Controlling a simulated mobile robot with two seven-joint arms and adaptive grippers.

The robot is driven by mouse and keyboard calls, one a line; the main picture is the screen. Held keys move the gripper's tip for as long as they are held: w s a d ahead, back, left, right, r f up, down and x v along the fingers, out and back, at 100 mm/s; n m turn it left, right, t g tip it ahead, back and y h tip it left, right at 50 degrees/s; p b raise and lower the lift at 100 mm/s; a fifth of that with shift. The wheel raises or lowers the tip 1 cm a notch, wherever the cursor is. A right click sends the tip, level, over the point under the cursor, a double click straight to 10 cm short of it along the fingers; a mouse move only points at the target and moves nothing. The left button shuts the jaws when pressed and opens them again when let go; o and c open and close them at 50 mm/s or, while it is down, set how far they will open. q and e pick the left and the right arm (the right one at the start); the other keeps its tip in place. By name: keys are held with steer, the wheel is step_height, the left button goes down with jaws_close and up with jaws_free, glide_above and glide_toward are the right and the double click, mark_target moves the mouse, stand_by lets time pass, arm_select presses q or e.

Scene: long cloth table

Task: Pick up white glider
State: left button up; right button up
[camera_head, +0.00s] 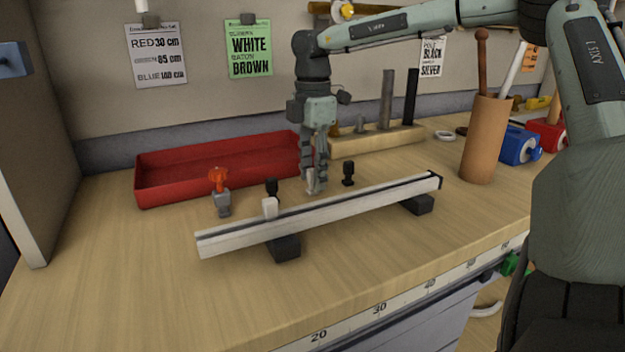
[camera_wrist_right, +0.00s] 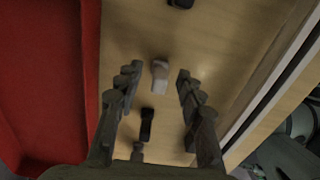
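My right gripper (camera_head: 314,184) points down over the table behind the rail. Its fingers (camera_wrist_right: 155,95) are apart in the right wrist view. A small pale, whitish piece (camera_wrist_right: 159,76), apparently the white glider, stands between and just beyond the fingertips; I see no finger pressed on it. In the head view it shows partly at the fingertips (camera_head: 311,188). Another small white block (camera_head: 270,207) sits at the long pale rail (camera_head: 330,210), left of the gripper. My left gripper is not in view.
Black pieces stand either side of the gripper, one right (camera_head: 348,173) and one left (camera_head: 272,187). An orange-topped grey piece (camera_head: 220,197) stands further left. A red tray (camera_head: 160,194) lies behind. A brown cylinder (camera_head: 483,140) holds rods at the right. The front table is clear.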

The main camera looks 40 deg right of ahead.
mark_target(310, 170)
steer(key=c, duration=0.9)
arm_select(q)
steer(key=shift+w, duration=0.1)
arm_select(e)
steer(key=shift+o, duration=0.2)
steer(key=shift+r, duration=0.2)
steer(key=shift+r, duration=0.25)
steer(key=r, duration=0.2)
steer(key=r+b, duration=0.1)
steer(key=shift+a+r, duration=0.35)
steer(key=shift+a, duration=0.05)
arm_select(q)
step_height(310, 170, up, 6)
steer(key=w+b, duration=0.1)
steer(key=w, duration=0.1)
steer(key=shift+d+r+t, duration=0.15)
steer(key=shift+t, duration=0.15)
arm_select(e)
steer(key=s+a+r, duration=0.1)
steer(key=a+r, duration=0.5)
steer(key=a, duration=0.5)
steer(key=shift+r, duration=0.25)
steer(key=shift+s+f, duration=0.1)
